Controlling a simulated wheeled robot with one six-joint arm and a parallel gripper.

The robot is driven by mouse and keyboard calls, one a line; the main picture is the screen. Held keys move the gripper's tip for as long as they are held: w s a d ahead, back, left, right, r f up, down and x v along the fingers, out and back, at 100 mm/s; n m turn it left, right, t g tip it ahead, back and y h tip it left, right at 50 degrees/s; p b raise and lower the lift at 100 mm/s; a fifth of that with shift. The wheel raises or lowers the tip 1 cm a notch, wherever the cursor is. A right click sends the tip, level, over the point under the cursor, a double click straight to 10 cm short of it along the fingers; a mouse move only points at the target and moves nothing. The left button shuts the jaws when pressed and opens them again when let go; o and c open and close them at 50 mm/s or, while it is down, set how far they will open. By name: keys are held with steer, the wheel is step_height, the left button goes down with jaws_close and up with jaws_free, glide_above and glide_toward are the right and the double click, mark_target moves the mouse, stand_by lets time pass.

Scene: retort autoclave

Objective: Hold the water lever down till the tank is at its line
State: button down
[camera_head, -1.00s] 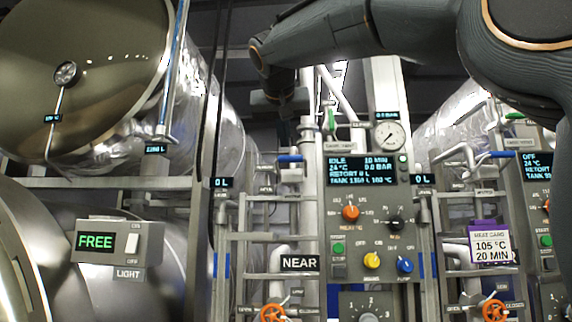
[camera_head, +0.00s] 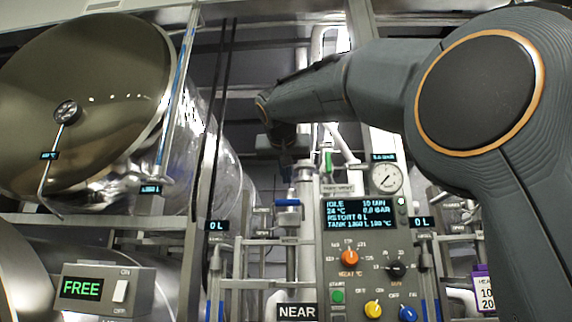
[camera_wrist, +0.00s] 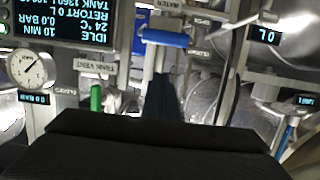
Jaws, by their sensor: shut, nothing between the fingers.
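The blue-handled lever (camera_head: 287,202) sits on a pipe left of the control panel, above a small plate that seems to read WATER. It looks level. My gripper (camera_head: 285,168) is shut and empty, pointing down just above it. In the wrist view, which is upside down, the blue handle (camera_wrist: 165,38) lies just beyond my shut fingertips (camera_wrist: 162,85); I see no clear contact. The big steel tank (camera_head: 222,165) at left has a blue sight tube (camera_head: 176,85); its line cannot be made out. The panel screen (camera_head: 360,214) reads IDLE, RETORT 0 L, TANK about 1360 L.
A green-handled tank vent lever (camera_head: 328,162) and a pressure gauge (camera_head: 387,178) stand close right of my gripper. A box reading FREE (camera_head: 100,290) is at lower left. Pipes and rails crowd the area around the lever.

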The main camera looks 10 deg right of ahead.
steer(key=p+x, duration=0.1)
steer(key=x, duration=0.3)
steer(key=shift+s+a+f, duration=0.2)
steer(key=shift+s+f, duration=0.5)
steer(key=shift+f, duration=0.05)
steer(key=shift+s+a+f, duration=0.1)
steer(key=shift+s+f, duration=0.1)
steer(key=shift+f, duration=0.25)
steer(key=shift+s+a+f, duration=0.1)
steer(key=shift+s+f, duration=0.15)
steer(key=shift+f, duration=0.15)
steer(key=shift+d+f+b, duration=0.1)
steer(key=shift+b, duration=0.25)
